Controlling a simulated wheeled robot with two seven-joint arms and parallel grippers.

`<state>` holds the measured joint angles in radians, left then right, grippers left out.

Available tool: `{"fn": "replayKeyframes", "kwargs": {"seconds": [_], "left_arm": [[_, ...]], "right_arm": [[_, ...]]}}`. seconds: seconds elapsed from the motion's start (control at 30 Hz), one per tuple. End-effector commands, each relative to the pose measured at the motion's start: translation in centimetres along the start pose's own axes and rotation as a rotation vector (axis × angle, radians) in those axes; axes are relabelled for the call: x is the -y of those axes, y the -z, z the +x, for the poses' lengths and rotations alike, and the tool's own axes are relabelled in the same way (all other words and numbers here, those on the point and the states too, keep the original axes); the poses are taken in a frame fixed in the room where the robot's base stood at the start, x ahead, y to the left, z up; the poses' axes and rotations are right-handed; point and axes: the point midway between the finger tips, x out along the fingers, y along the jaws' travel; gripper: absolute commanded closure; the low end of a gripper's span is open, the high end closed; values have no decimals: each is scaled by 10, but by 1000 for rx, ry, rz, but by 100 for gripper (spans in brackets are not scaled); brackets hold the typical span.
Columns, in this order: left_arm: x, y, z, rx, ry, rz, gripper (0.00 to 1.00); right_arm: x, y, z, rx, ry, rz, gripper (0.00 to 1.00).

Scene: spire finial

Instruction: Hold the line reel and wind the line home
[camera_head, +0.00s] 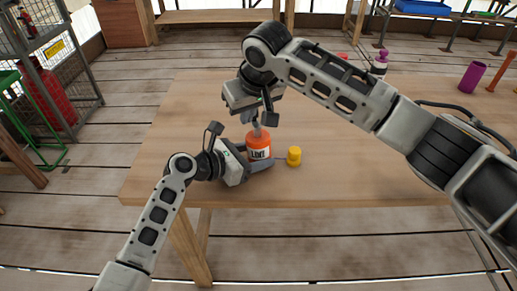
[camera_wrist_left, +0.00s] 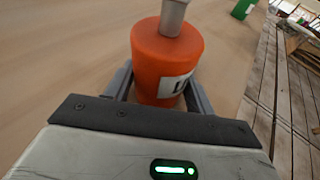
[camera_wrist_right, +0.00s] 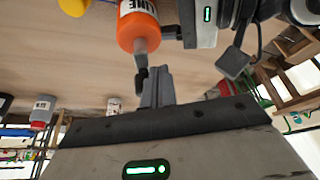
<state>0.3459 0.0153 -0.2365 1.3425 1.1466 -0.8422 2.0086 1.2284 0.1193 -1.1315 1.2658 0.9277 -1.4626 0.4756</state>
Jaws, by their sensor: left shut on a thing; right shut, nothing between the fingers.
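The line reel (camera_head: 259,146) is an orange canister with a white label, upright on the wooden table near its front edge. A grey stem rises from its top. My left gripper (camera_head: 262,162) is shut around the lower body of the reel, one finger on each side in the left wrist view (camera_wrist_left: 160,92). My right gripper (camera_head: 259,119) is above the reel, pointing down. In the right wrist view its fingers (camera_wrist_right: 156,85) are together and empty, beside a dark piece (camera_wrist_right: 140,80) at the end of the stem. Whether they touch it I cannot tell.
A small yellow cylinder (camera_head: 294,156) stands just right of the reel. The table (camera_head: 190,120) is clear left of the reel.

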Motion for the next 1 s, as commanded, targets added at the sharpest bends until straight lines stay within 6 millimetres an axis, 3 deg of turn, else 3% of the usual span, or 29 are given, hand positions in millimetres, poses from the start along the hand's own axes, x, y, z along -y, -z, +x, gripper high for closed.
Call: {"fn": "replayKeyframes", "kwargs": {"seconds": [1.0], "left_arm": [[-2,-3,-1,6,-5,0,58]], "right_arm": [[-12,2,6,8,-3,2,100]]}}
